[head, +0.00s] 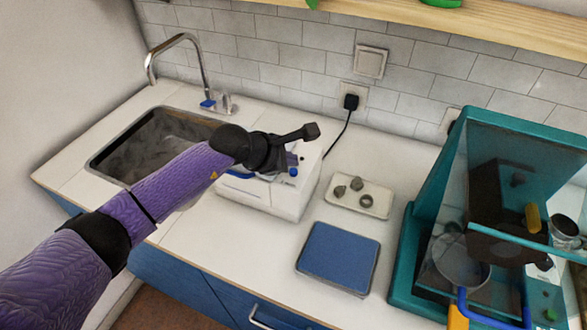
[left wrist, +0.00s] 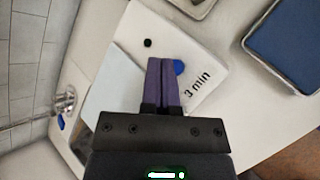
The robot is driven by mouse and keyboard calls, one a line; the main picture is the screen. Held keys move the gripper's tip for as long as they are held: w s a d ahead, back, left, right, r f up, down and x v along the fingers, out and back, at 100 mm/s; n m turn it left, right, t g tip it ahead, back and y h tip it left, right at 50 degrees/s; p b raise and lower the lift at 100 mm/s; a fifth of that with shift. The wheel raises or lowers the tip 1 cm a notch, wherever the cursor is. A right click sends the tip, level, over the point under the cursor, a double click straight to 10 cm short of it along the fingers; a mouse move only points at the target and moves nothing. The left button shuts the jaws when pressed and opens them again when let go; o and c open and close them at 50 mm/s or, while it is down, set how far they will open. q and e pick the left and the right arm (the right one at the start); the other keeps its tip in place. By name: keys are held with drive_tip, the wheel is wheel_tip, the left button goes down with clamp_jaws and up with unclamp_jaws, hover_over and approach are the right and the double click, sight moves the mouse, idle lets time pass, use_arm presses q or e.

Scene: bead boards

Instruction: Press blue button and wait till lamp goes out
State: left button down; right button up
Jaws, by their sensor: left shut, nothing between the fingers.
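A white box device (head: 285,200) stands on the counter right of the sink. It carries a blue button (head: 293,172), which also shows in the left wrist view (left wrist: 180,68) near the print "3 min". A small round black spot (left wrist: 148,43) on the same face may be the lamp; it looks dark. My left gripper (head: 291,158) is over the device. In the left wrist view its purple fingers (left wrist: 161,62) are shut and empty, with their tips right beside the button. I cannot tell whether they touch it. My right gripper is not in view.
A sink (head: 150,145) with a tap (head: 205,75) is on the left. A white tray (head: 377,207) with several small grey pieces and a blue pad (head: 338,257) lie right of the device. A teal glass-fronted cabinet (head: 410,265) stands at the right.

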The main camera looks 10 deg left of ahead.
sight(290, 172)
use_arm(q)
drive_tip(key=shift+f, duration=0.15)
idle(0.4)
drive_tip(key=shift+f+b, duration=0.3)
drive_tip(key=shift+b, duration=0.05)
drive_tip(key=shift+f+b, duration=0.4)
idle(0.4)
idle(0.4)
drive_tip(key=shift+r+p, duration=0.6)
drive_tip(key=shift+r, duration=0.25)
drive_tip(key=shift+r, duration=0.1)
wheel_tip(290, 172, up, 5)
drive_tip(key=p, duration=0.4)
